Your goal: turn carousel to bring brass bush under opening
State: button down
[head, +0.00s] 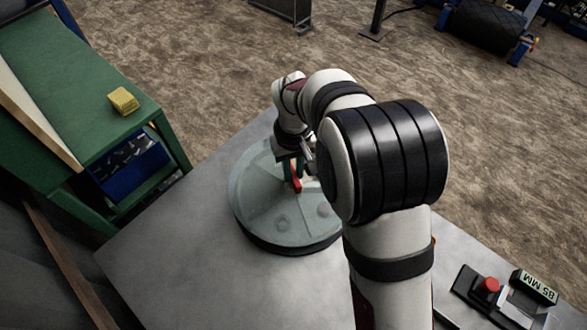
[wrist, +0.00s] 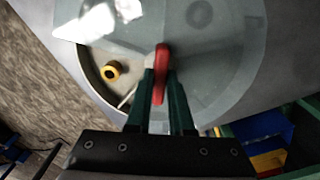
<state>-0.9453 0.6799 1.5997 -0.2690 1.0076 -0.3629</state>
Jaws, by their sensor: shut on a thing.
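The carousel (head: 255,205) is a round grey-green drum with a pale translucent lid on the grey table; the lid also shows in the wrist view (wrist: 225,60). A red handle (head: 296,186) stands near its middle. My gripper (wrist: 163,92) is shut on the red handle (wrist: 161,62), one dark green finger on each side. A wedge-shaped opening (wrist: 93,58) lies left of the handle in the wrist view. In it sits a yellow ring with a dark hole, apparently the brass bush (wrist: 112,71). A pale rod-like piece (wrist: 128,97) shows partly beside the fingers. My arm hides part of the carousel in the head view.
A green bench (head: 80,70) with a yellow block (head: 123,100) and a blue bin (head: 130,163) stands at the left. A red button (head: 487,286) and an "85 MM" display (head: 534,288) are at the table's lower right. The table left of the carousel is clear.

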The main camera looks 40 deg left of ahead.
jog(key=shift+n, duration=1.1)
jog(key=c, duration=0.8)
grip_release()
notch_tip(320, 180, up, 16)
jog(key=shift+f, duration=0.1)
